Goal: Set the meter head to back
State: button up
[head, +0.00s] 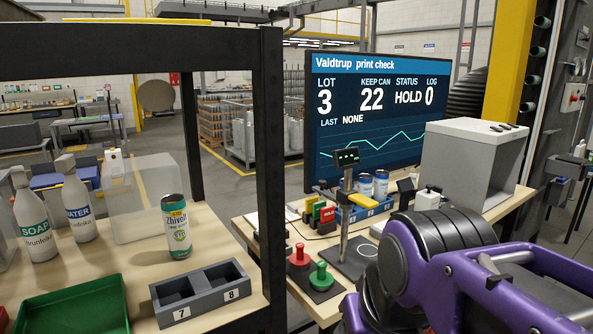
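The meter (345,195) stands on the bench in front of the screen. A pale slanted part runs down from the column toward the base. Which setting the head is in, I cannot tell. My purple and black arm fills the lower right, right of the meter. My gripper is not in view.
A screen (370,100) reads HOLD. Cans (381,184) sit in a blue rack behind the meter. Red (299,256) and green (321,277) knobs stand left of it, and a grey box (470,165) right. A black-framed table (225,245) at left holds bottles, a can and trays.

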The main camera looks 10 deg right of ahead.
aim_at(425, 199)
jog(key=i+l+u, duration=0.1)
jog(key=l, duration=0.3)
jog(key=i+l+u, duration=0.1)
jog(key=l, duration=0.3)
jog(key=i+l, duration=0.15)
jog(key=l, duration=0.3)
jog(key=i+l+u, duration=0.15)
jog(key=l, duration=0.25)
jog(key=i+l, duration=0.1)
jog(key=l, duration=0.45)
jog(key=i+l, duration=0.1)
jog(key=l, duration=0.45)
jog(key=i+l, duration=0.15)
jog(key=l, duration=0.4)
jog(key=u, duration=0.05)
